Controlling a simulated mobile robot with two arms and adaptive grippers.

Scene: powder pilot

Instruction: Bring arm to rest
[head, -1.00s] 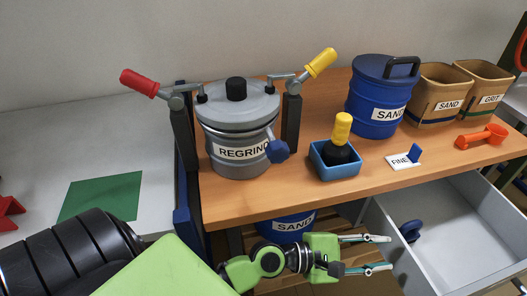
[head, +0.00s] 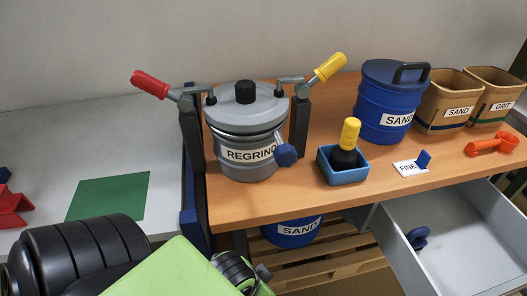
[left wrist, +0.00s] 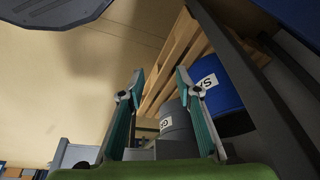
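My left arm (head: 175,270) comes in at the lower left of the head view, green and black, with its wrist joint (head: 236,268) at the bottom edge. The gripper itself is outside the head view. In the left wrist view my left gripper (left wrist: 160,78) is open, its two teal-lined fingers apart with nothing held between them. Beyond the fingers are a grey drum (left wrist: 178,128) and a blue sand drum (left wrist: 222,95) below the bench, beside a wooden pallet (left wrist: 177,55). My right gripper is in neither view.
The wooden bench (head: 300,205) carries the clamped regrind pot (head: 245,165), a blue sand drum (head: 385,105), a blue tray (head: 345,177) and an orange scoop (head: 490,142). An open drawer (head: 470,245) juts out at right. A green mat (head: 108,197) lies on the left table.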

